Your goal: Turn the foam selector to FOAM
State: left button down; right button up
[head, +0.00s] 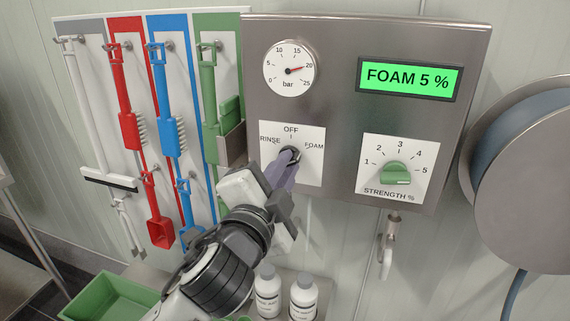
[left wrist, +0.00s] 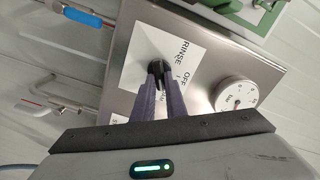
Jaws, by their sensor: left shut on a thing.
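The foam selector (head: 295,153) is a dark knob on a white plate marked RINSE, OFF and FOAM, on the steel control box. My left gripper (head: 287,159) is shut on this knob, its dark fingers covering much of it. The left wrist view also shows the black knob (left wrist: 156,69) between the two fingertips. The knob's exact pointing is hard to tell behind the fingers. My right gripper is not in view.
A pressure gauge (head: 289,68) sits above the selector. A green strength knob (head: 397,173) is to its right. Coloured brushes hang on a board (head: 230,30) at left. A hose reel (head: 525,170) is at right. White bottles (head: 303,295) and a green crate (head: 108,298) are below.

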pick_arm(q)
jog(key=c, duration=1.8)
grip_release()
jog(key=shift+s, duration=0.1)
jog(key=b+v, duration=0.1)
jog(key=v, duration=0.9)
